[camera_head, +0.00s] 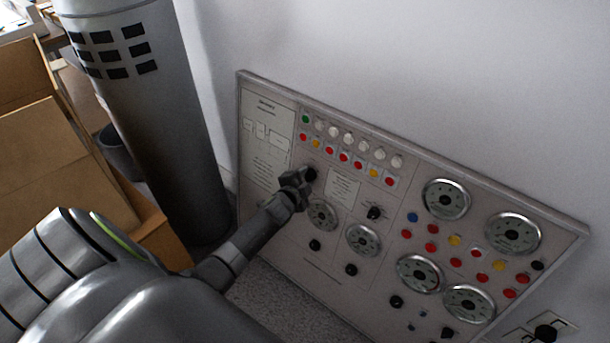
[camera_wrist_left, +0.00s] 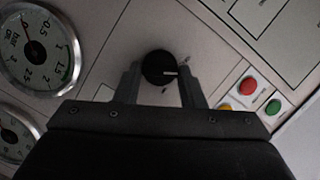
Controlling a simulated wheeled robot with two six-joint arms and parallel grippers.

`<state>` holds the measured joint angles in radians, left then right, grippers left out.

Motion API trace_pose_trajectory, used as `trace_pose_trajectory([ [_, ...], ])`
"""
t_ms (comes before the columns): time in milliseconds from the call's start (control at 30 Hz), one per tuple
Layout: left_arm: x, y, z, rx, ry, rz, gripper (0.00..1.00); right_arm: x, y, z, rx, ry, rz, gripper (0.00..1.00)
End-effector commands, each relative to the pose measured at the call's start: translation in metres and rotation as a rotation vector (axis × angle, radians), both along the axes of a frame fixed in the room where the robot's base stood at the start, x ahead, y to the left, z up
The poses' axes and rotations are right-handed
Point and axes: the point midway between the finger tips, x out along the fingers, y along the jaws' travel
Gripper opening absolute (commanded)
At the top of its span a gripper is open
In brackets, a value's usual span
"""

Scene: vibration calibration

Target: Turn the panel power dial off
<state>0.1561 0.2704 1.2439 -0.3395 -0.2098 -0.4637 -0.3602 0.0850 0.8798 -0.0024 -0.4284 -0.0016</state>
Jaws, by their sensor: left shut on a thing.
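The control panel (camera_head: 345,280) stands against the wall, with gauges, buttons and dials. A black round dial (camera_wrist_left: 159,68) with a white pointer mark sits between the two fingers of my left gripper (camera_wrist_left: 160,85). In the left wrist view its mark points to the right. In the head view my left gripper (camera_head: 308,177) reaches the panel's upper left part, at the black dial (camera_head: 311,173), which it partly hides. The left gripper is shut on this dial. My right gripper is not in view.
Gauges (camera_head: 322,214) and another black knob (camera_head: 375,212) lie close to the left gripper. Rows of coloured buttons (camera_head: 344,157) run above it. A grey cylinder (camera_head: 165,130) and cardboard boxes (camera_head: 60,150) stand at the left.

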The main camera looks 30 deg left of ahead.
Motion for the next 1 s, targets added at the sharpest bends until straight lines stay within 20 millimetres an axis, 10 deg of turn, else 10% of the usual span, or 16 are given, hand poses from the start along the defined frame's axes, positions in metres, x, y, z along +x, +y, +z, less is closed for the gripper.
trace_pose_trajectory([
  [1000,0.0,0.001,0.0,-0.267,0.022,0.056,0.13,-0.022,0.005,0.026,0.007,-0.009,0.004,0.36],
])
